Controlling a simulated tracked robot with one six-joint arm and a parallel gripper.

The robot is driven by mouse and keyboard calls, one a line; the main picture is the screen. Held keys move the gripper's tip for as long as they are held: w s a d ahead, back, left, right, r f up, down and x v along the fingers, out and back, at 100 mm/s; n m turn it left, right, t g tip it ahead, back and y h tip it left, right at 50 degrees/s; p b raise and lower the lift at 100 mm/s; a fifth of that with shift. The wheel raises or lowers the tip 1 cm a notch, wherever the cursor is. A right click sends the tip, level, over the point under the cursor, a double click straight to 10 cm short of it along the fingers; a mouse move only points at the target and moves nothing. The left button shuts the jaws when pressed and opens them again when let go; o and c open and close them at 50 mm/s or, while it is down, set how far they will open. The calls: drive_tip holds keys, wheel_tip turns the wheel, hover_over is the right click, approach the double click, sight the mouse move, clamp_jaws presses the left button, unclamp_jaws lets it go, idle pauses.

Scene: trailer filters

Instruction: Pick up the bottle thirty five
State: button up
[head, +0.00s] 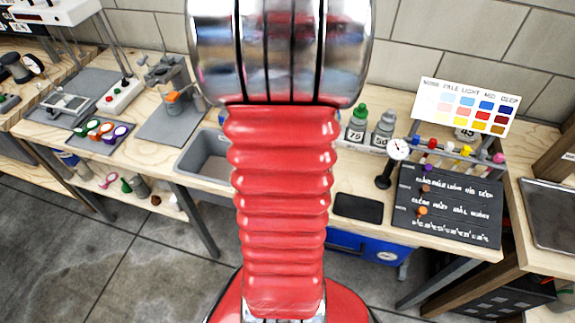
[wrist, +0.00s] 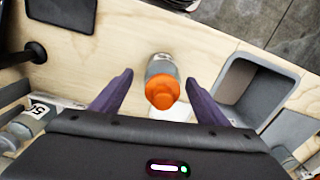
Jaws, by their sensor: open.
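In the wrist view a grey bottle with an orange cap (wrist: 161,87) stands on the wooden bench between my fingers. Its number is not visible, so I cannot confirm that it is bottle thirty five. My gripper (wrist: 157,79) is open, with one purple finger on each side of the bottle and gaps on both sides. In the head view my red arm covers the middle of the bench, and neither this bottle nor my gripper shows.
A green-capped bottle marked 75 (head: 357,125) and a grey-capped bottle marked 50 (head: 382,130) stand right of my arm, near a dial gauge (head: 398,150). A grey bin (head: 203,153) is at left; it also shows in the wrist view (wrist: 248,90).

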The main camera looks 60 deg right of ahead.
drive_tip(key=shift+w+f, duration=0.15)
drive_tip(key=shift+f, duration=2.2)
drive_tip(key=shift+c, duration=0.4)
drive_tip(key=c, duration=1.3)
drive_tip(key=shift+r, duration=0.1)
wheel_tip(320, 180, up, 10)
drive_tip(key=shift+f, duration=0.1)
